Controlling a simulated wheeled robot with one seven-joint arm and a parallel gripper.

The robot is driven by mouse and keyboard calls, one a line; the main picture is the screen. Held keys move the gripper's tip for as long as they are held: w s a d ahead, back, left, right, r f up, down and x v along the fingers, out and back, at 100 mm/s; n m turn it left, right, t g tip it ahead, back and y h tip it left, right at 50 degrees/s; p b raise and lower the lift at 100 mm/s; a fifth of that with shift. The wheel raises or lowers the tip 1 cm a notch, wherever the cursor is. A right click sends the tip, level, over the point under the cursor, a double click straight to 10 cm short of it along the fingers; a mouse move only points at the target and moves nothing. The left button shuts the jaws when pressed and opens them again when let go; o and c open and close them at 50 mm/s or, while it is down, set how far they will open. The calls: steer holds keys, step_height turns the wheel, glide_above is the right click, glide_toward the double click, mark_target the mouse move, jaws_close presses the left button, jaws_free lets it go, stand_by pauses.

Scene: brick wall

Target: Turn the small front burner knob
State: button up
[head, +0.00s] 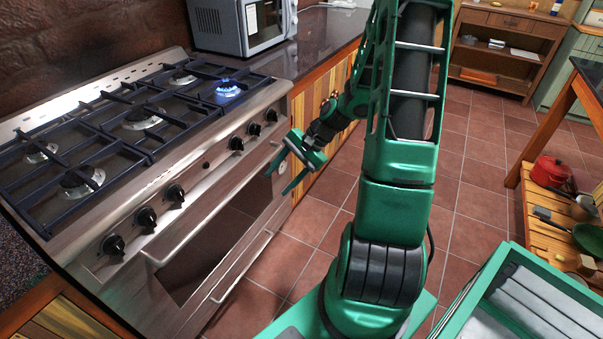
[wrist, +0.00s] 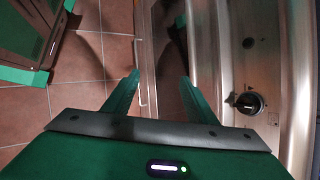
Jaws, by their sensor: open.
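The steel stove (head: 195,165) has several black knobs along its sloped front panel: a near group with a knob (head: 146,217) in its middle, and a far group with knobs (head: 236,143), (head: 254,129) and (head: 271,115). The pictures do not mark which knob serves the small front burner. A blue flame (head: 229,89) burns at the far front burner. My green gripper (head: 279,181) is open and empty in front of the stove's far end, apart from the knobs. In the wrist view, my gripper (wrist: 158,76) has its fingers spread, with one knob (wrist: 249,103) to their right.
Oven handles (head: 215,205) stick out below the knobs. A microwave (head: 243,25) stands on the dark counter (head: 325,37) beyond the stove. A wooden shelf table (head: 545,205) holding a red pot stands at the right. The tiled floor between is clear.

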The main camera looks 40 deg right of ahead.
steer(key=s+d+r+n+g+h, duration=0.1)
steer(key=s+r+n+g+h, duration=0.2)
steer(key=s+r, duration=0.4)
steer(key=shift+s+d+r+n+h, duration=0.2)
steer(key=shift+s+n+h, duration=0.2)
steer(key=shift+s+n, duration=0.45)
steer(key=s+r+n+h, duration=0.1)
steer(key=s+r+n, duration=0.1)
steer(key=s+r, duration=0.3)
steer(key=s+a+r+n+h, duration=0.1)
steer(key=s+r+n, duration=0.1)
steer(key=s+r, duration=0.4)
steer(key=s, duration=0.5)
steer(key=shift+r+g, duration=0.15)
steer(key=shift+g, duration=0.25)
steer(key=shift+w, duration=0.2)
steer(key=shift+w+f+h, duration=0.25)
steer(key=shift+w+h, duration=0.05)
steer(key=shift+w, duration=0.2)
